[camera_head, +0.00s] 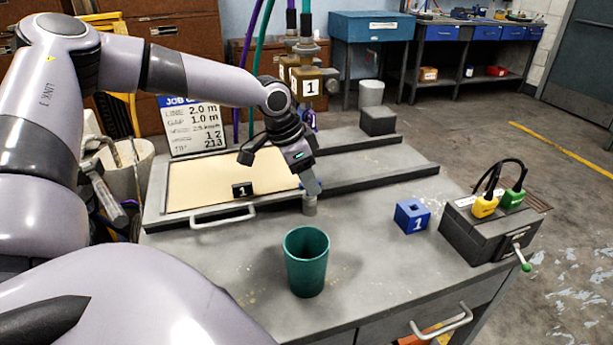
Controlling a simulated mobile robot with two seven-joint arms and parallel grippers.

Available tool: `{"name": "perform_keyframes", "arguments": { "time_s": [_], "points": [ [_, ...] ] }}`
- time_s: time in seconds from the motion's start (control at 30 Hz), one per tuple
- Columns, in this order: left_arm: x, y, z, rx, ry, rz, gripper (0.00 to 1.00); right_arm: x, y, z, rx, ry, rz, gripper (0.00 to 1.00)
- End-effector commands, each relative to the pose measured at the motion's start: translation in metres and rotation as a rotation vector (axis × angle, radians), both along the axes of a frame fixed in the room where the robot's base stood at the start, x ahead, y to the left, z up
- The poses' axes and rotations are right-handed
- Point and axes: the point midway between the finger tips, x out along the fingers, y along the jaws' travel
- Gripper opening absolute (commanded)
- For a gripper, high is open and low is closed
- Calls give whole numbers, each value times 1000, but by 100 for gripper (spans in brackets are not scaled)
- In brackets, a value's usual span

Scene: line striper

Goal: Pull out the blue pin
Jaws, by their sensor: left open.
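I cannot tell whether that piece is the blue pin or a finger. A blue block (411,216) marked 1, with a dark hole in its top, sits on the bench to the right, apart from the gripper. No other blue pin can be made out. My right gripper is not in view.
A green cup (306,262) stands in front of the gripper. A dark box (485,225) with yellow and green plugs and a lever is at the right edge. A tan-topped tray (222,222) and a small black block (242,190) marked 1 lie left. Bench between cup and blue block is clear.

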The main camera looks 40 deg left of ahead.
Motion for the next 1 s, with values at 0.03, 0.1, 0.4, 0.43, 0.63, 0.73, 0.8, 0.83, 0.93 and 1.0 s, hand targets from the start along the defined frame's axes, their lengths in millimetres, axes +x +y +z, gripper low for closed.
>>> {"name": "perform_keyframes", "arguments": {
  "time_s": [0.03,0.1,0.4,0.43,0.63,0.73,0.8,0.83,0.93,1.0],
  "points": [
    [0,0,0,-1,0,0,43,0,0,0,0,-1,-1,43],
    [0,0,0,0,0,0,43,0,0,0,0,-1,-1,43],
    [0,0,0,0,0,0,0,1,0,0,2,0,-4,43],
    [0,0,0,0,0,0,0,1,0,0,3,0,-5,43],
    [0,0,3,0,0,0,0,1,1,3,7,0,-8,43],
    [0,0,5,0,-1,0,0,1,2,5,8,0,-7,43],
    [0,0,7,0,-1,0,0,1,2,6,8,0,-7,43],
    [0,0,8,0,-1,0,0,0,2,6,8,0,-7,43],
    [0,0,9,0,-1,0,0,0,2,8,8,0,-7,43],
    [0,0,11,0,-1,0,0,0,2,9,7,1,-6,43]
  ]
}}
